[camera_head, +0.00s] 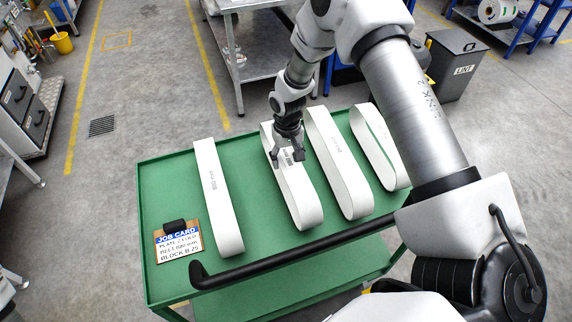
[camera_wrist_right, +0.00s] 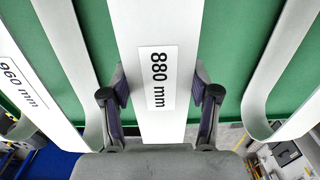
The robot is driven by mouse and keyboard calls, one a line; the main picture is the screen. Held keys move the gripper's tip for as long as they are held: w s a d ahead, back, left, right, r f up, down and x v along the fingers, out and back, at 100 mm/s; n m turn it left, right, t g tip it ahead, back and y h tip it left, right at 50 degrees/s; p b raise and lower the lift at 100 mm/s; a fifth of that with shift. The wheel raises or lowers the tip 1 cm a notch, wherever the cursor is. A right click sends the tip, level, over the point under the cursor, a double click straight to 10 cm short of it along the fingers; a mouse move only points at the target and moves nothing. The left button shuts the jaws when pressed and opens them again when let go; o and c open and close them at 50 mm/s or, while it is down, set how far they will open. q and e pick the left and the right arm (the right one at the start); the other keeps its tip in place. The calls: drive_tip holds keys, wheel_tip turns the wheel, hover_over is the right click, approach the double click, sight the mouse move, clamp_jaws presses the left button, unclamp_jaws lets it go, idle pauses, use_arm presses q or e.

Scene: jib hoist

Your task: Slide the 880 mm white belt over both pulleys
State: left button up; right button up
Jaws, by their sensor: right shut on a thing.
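The 880 mm white belt (camera_head: 294,190) lies as a long flat loop on the green cart, second from the left. Its "880 mm" label shows in the wrist view, where the belt (camera_wrist_right: 158,30) runs between my fingers. My right gripper (camera_head: 288,158) comes down from above and is shut on this belt, one finger at each side of it. The fingers also show in the wrist view (camera_wrist_right: 160,115), beside the label. The pulleys do not show in either view. My left gripper is not in view.
Other white belts lie on the green cart (camera_head: 265,255): one at left (camera_head: 217,200), two at right (camera_head: 338,165) (camera_head: 378,145). A job card (camera_head: 177,242) lies at the cart's front left. A black handle (camera_head: 290,258) crosses the front. A metal table (camera_head: 255,60) stands behind.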

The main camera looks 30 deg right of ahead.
wheel_tip(320, 180, up, 8)
drive_tip(key=p, duration=0.5)
drive_tip(key=shift+f, duration=0.25)
